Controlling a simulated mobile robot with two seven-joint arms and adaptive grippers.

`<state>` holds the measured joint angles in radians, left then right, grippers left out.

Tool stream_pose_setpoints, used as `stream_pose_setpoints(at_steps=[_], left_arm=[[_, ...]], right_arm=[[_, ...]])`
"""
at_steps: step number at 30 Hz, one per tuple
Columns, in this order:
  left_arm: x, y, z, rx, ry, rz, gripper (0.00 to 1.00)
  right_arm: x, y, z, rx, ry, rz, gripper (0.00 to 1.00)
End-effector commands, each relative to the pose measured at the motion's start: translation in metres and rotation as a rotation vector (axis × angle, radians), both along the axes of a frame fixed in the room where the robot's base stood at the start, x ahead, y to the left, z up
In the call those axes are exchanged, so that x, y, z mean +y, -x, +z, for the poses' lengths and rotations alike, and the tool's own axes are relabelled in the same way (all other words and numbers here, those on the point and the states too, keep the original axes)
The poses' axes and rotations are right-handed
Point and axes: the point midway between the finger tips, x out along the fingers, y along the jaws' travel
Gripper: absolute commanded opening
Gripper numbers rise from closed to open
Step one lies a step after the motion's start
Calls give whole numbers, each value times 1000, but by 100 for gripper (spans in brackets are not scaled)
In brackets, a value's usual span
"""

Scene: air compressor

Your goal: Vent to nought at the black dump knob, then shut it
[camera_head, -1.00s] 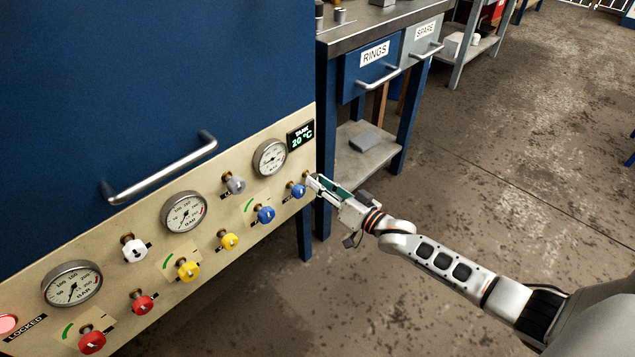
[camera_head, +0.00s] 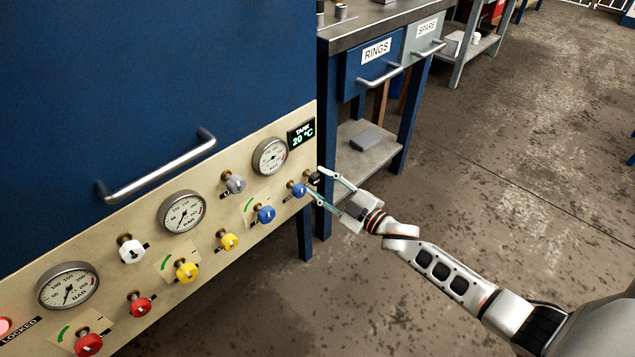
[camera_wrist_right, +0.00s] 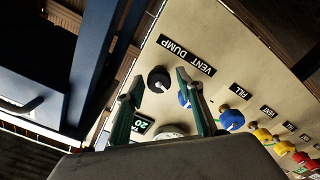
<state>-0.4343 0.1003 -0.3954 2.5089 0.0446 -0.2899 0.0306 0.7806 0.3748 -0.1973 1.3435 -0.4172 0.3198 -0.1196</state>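The black dump knob (camera_head: 315,178) is at the right end of the cream panel. In the right wrist view the black knob (camera_wrist_right: 159,79), with a pale mark, is beside the "VENT DUMP" label (camera_wrist_right: 187,54). My right gripper (camera_head: 317,183) is open at the knob. In the wrist view its two fingertips (camera_wrist_right: 159,80) appear on either side of the knob, with gaps on both sides; I cannot tell how far it reaches over it. The nearest gauge (camera_head: 270,157) is up-left of the knob; its needle is too small to read surely. My left gripper is not in view.
Blue knobs (camera_head: 298,189) sit close left of the black one, and one gripper finger passes near them. A workbench (camera_head: 345,45) stands just right of the panel. The floor in front is clear.

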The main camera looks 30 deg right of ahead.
Motion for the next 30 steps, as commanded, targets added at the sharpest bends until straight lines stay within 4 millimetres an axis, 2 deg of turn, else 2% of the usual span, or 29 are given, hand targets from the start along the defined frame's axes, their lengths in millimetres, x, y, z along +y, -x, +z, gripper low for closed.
stream_pose_setpoints(at_steps=[11,24,30], left_arm=[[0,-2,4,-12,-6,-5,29],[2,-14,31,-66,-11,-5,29],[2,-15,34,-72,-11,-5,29]], right_arm=[[-1,3,3,-2,-5,0,38],[-14,47,5,-3,-5,0,38],[-17,57,3,-2,-6,1,38]])
